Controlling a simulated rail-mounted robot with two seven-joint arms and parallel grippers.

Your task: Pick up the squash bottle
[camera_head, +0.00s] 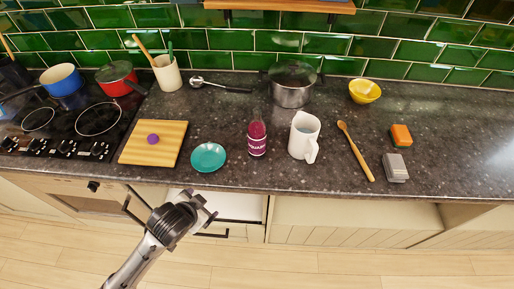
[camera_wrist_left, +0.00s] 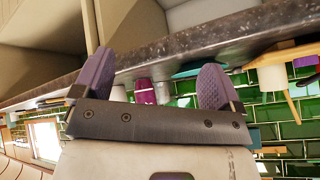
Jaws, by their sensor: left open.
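The squash bottle (camera_head: 257,137) is dark red-purple with a pale label and stands upright on the dark worktop (camera_head: 240,108). It stands between a teal dish (camera_head: 208,157) and a white jug (camera_head: 304,137). My left gripper (camera_head: 208,204) is open and empty, in front of the worktop's front edge and to the left of the bottle, not touching it. In the left wrist view, the bottle (camera_wrist_left: 145,92) shows partly, beyond the worktop edge and between the two purple fingers (camera_wrist_left: 155,78). My right gripper is not in view.
A chopping board (camera_head: 153,143) with a purple item lies left of the dish. A wooden spoon (camera_head: 355,152), a sponge (camera_head: 401,135) and a grey block (camera_head: 395,168) lie to the right. A lidded pot (camera_head: 292,86) stands behind. The worktop edge lies between gripper and bottle.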

